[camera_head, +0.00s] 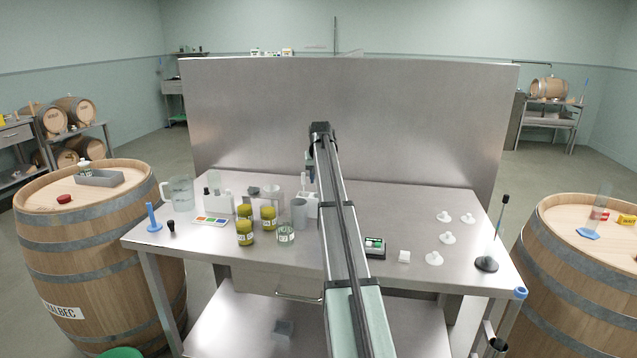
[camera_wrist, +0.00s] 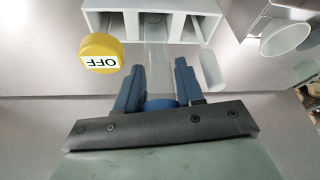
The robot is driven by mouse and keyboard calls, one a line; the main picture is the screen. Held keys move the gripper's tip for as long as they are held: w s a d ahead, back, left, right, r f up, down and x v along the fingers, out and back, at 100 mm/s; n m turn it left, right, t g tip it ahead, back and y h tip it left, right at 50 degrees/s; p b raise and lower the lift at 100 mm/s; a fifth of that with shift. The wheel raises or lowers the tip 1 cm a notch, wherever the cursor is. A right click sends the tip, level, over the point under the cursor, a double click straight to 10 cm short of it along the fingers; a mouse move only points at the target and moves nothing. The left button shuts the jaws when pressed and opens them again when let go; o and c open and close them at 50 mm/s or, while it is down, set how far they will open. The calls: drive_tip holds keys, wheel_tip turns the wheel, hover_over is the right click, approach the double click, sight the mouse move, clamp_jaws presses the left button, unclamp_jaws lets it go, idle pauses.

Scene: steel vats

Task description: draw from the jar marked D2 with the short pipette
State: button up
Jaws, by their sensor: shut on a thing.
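My gripper (camera_wrist: 160,88) has its two blue fingers shut on a blue-ended piece (camera_wrist: 160,104), which looks like a pipette's end. A clear tube (camera_wrist: 156,50) runs from it toward a white rack (camera_wrist: 190,24). I cannot tell whether this is the short pipette, or whether it is still in the rack. In the head view, several jars with yellow lids (camera_head: 245,233) stand left of my arm, with an open clear jar (camera_head: 286,233) beside them. Their marks are too small to read, so I cannot tell which is D2. My arm partly hides the rack area there.
A yellow cap reading OFF (camera_wrist: 101,55) is left of the fingers, and a grey cup (camera_wrist: 285,38) at upper right. A clear beaker (camera_head: 180,194) stands at the table's left, and a black-based stand (camera_head: 486,263) at right. A steel panel (camera_head: 400,115) closes the back.

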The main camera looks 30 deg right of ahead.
wheel_tip(320, 180, up, 8)
drive_tip(key=shift+r, duration=0.1)
drive_tip(key=shift+a+r, duration=0.15)
drive_tip(key=shift+r, duration=0.2)
drive_tip(key=a+r+n+y, duration=0.1)
drive_tip(key=a+n, duration=0.2)
drive_tip(key=a, duration=1.2)
drive_tip(key=a+r+n+y, duration=0.1)
drive_tip(key=a+r+n, duration=0.1)
drive_tip(key=a, duration=1.3)
drive_tip(key=shift+s+r+n+t, duration=0.25)
drive_tip(key=shift+s+n+t, duration=0.15)
drive_tip(key=shift+n, duration=0.1)
drive_tip(key=shift+d+f, duration=0.1)
drive_tip(key=shift+f, duration=1.95)
